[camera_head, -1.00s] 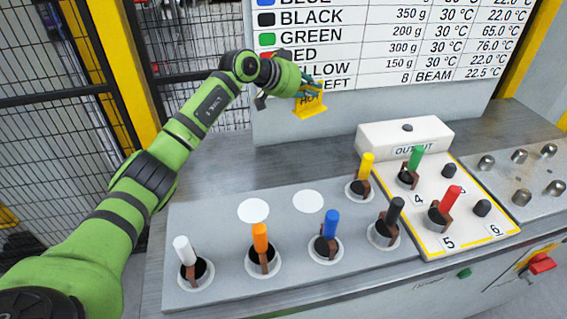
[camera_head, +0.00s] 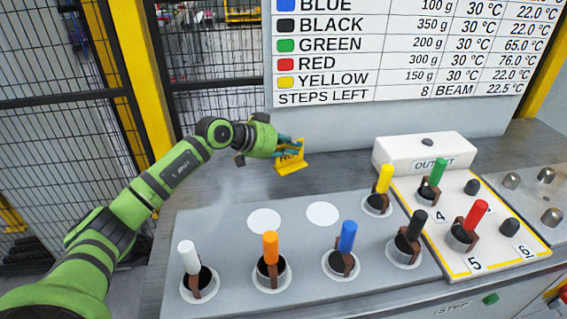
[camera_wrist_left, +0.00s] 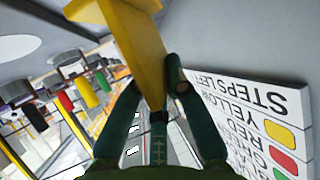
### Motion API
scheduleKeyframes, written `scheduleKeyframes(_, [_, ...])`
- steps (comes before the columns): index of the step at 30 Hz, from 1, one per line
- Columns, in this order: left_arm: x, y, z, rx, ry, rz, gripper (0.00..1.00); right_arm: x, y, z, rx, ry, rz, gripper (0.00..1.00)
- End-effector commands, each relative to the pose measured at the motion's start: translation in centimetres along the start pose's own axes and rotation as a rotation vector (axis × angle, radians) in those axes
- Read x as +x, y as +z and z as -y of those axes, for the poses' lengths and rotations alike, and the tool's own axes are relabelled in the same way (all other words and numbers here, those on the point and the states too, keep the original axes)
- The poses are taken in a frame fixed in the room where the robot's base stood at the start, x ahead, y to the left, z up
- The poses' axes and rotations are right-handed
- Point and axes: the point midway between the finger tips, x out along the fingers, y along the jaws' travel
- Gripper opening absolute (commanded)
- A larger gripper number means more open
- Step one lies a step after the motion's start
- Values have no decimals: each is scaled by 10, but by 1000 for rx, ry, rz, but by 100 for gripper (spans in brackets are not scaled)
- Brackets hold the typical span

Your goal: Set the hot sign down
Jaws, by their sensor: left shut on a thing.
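The hot sign (camera_head: 291,163) is a small yellow folded sign with dark lettering, partly hidden by the fingers. My left gripper (camera_head: 290,147) is shut on its upper part. The sign is near the grey bench top, behind the plate with the white discs; I cannot tell whether its lower edge touches the bench. My right gripper is not in view.
A grey plate (camera_head: 225,240) holds several coloured-handled holders and two white discs (camera_head: 322,214). A white OUTPUT box (camera_head: 425,152) and a yellow-edged panel (camera_head: 450,235) stand at right. A white table board (camera_head: 390,50) rises behind. Bare bench (camera_head: 225,185) lies left of the sign.

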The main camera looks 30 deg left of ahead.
Motion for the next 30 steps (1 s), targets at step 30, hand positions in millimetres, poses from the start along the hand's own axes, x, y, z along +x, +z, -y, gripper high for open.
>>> scheduleKeyframes(30, [10, 56, 2, 0, 0, -2, 37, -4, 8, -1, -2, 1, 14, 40])
